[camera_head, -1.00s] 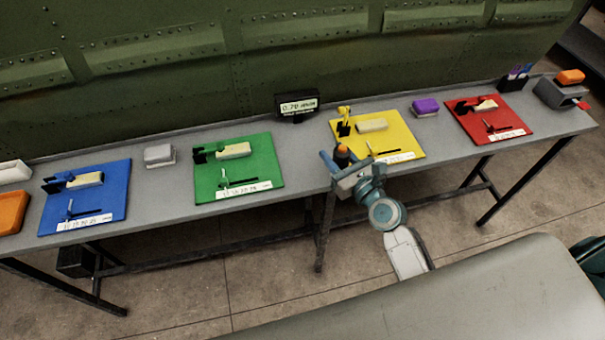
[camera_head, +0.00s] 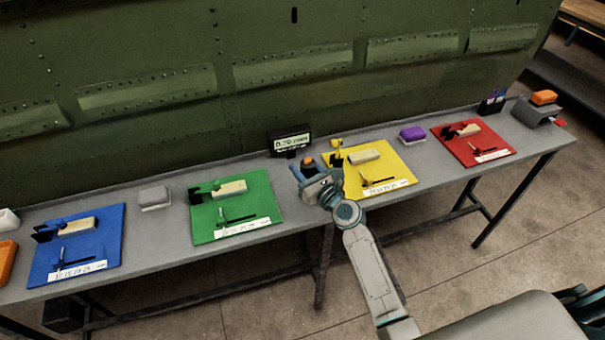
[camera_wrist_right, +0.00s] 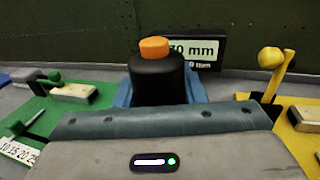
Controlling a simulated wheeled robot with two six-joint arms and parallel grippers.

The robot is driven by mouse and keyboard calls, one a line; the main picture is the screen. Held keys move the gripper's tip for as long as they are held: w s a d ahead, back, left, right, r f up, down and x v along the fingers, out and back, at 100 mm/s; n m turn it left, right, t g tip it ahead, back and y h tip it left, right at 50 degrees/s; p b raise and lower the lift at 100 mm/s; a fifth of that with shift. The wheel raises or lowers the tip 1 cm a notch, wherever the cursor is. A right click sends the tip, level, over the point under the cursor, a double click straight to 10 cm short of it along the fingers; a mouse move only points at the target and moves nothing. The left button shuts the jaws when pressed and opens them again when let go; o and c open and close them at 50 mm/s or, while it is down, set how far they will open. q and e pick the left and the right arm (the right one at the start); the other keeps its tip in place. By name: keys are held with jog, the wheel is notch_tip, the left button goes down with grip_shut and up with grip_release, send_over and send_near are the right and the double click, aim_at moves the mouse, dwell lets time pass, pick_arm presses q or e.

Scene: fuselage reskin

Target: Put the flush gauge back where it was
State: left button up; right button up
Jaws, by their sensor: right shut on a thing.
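The flush gauge (camera_wrist_right: 158,76) is a black body with an orange cap, held upright between the blue fingers of my right gripper (camera_wrist_right: 165,92) in the right wrist view. In the head view my right gripper (camera_head: 305,170) is shut on the gauge (camera_head: 307,161), over the bench between the green mat and the yellow mat. A black display (camera_head: 289,142) reading about 0.70 mm stands just behind it at the bench's back edge. It shows partly behind the gauge in the right wrist view (camera_wrist_right: 205,50). My left gripper is not in view.
The grey bench (camera_head: 170,230) carries a blue mat (camera_head: 105,225), green mat (camera_head: 265,195), yellow mat (camera_head: 400,170) and red mat (camera_head: 500,145), each with small tools. A grey block (camera_head: 154,198) and purple block (camera_head: 412,134) sit between mats. The green fuselage panel (camera_head: 200,50) rises behind.

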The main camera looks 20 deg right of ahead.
jog(key=shift+w, duration=0.4)
jog(key=f, duration=0.1)
jog(key=f+b, duration=0.1)
jog(key=shift+w+f, duration=0.2)
jog(key=shift+f, duration=0.1)
jog(key=shift+f+b, duration=0.4)
jog(key=shift+f, duration=0.05)
jog(key=shift+f, duration=0.2)
jog(key=o, duration=1.2)
jog(key=shift+c, duration=0.2)
